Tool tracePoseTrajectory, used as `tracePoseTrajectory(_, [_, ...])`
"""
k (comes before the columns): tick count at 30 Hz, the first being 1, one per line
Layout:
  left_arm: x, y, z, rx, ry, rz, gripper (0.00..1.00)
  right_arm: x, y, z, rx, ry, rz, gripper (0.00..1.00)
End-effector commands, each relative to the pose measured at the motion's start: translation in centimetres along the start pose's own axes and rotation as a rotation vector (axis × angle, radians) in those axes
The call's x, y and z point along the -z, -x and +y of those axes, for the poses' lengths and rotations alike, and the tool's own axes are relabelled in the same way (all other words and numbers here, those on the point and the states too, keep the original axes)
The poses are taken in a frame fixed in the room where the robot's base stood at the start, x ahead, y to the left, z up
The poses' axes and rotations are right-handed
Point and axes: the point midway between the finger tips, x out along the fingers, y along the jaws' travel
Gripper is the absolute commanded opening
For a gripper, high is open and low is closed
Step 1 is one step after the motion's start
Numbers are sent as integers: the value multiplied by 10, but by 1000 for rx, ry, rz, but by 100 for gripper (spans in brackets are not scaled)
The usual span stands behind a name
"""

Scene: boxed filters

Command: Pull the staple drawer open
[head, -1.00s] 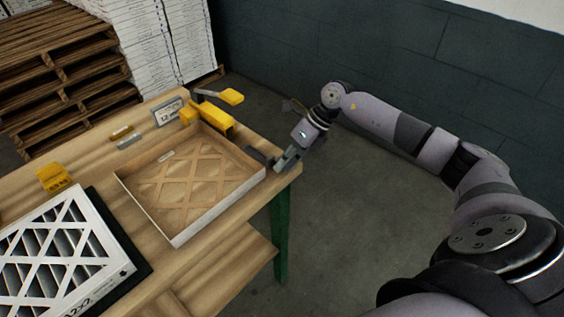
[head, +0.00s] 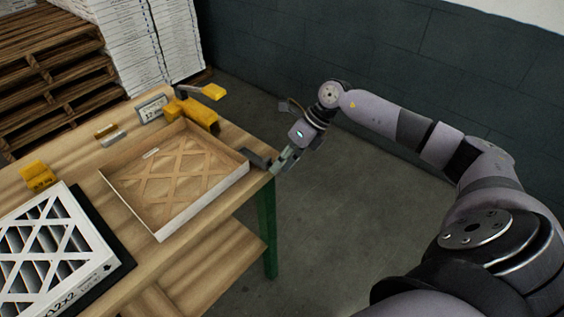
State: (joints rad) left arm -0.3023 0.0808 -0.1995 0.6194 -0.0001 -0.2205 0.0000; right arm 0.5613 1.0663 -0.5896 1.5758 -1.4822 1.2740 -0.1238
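The yellow stapler (head: 200,113) stands at the back right of the wooden bench, with a raised lever ending in a yellow grip (head: 214,91). A dark grey piece, apparently the staple drawer (head: 256,158), lies out from the stapler's right end, close to the bench's right corner. My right gripper (head: 281,162) reaches in from the right at that corner, with its fingers at the outer end of the dark piece. It seems closed on it, though the contact is small and partly hidden. My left gripper is not in view.
A shallow cardboard tray with a lattice (head: 180,227) lies right beside the stapler and drawer. A white filter (head: 50,255), a yellow holder (head: 39,176), small blocks (head: 107,131) and a sign (head: 152,108) are on the bench. Floor right of it is clear.

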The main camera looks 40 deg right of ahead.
Motion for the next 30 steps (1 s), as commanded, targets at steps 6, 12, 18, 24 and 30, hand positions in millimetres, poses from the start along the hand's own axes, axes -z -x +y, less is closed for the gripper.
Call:
tracePoseTrajectory(6, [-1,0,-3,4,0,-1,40,1,1,0,1,0,2,28])
tracePoseTrajectory(12, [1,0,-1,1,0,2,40,0,25,-1,4,1,0,28])
tracePoseTrajectory(18, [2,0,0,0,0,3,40,0,69,-1,4,1,-1,28])
tracePoseTrajectory(24, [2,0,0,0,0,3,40,0,104,0,3,0,-1,28])
tracePoseTrajectory(30, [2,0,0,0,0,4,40,0,119,0,1,0,0,28])
